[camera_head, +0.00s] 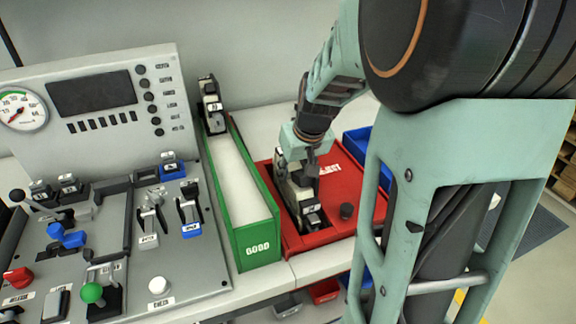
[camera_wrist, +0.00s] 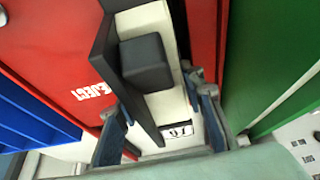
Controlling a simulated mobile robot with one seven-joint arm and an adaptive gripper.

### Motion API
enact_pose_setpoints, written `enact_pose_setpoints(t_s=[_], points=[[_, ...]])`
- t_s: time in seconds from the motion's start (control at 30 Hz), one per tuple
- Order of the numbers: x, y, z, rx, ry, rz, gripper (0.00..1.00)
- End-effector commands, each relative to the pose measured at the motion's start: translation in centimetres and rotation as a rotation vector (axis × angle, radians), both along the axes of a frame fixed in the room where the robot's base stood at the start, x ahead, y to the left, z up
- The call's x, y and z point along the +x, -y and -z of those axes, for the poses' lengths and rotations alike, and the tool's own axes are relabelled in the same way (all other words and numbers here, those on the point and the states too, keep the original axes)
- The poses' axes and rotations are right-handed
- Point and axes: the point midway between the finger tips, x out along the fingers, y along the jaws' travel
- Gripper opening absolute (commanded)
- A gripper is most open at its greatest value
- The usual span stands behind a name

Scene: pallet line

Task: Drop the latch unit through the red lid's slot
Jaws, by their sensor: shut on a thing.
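The latch unit (camera_head: 303,190), cream and black with a small number label, is between the fingers of my gripper (camera_head: 303,150) in the head view. It stands roughly upright at the left part of the red lid (camera_head: 350,190), over the dark slot (camera_head: 318,238). Its lower end appears to be at or in the slot; the exact depth cannot be told. In the wrist view, the latch unit (camera_wrist: 150,60) lies between both fingertips of my gripper (camera_wrist: 160,118), with the red lid (camera_wrist: 60,35) on both sides. The slot is mostly hidden by the unit.
A green GOOD chute (camera_head: 258,240) stands just left of the red lid, with another cream-black unit (camera_head: 212,108) at its far end. A dark knob (camera_head: 346,211) rises from the lid. A blue bin (camera_head: 357,142) is behind right; the control panel (camera_head: 160,250) fills the left.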

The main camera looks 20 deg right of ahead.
Motion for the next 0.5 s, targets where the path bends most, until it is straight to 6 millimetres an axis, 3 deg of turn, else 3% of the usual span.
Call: enact_pose_setpoints(t_s=[0.07,0.1,0.27,0.5], points=[[0.06,0.02,-0.09,-0.001,0.002,0.000,0.00],[0.06,0.02,-0.09,-0.001,0.002,0.000,0.41],[0.04,0.02,-0.07,-0.001,0.002,0.000,0.57],[-0.04,-0.01,0.03,0.000,-0.001,0.000,0.57]])
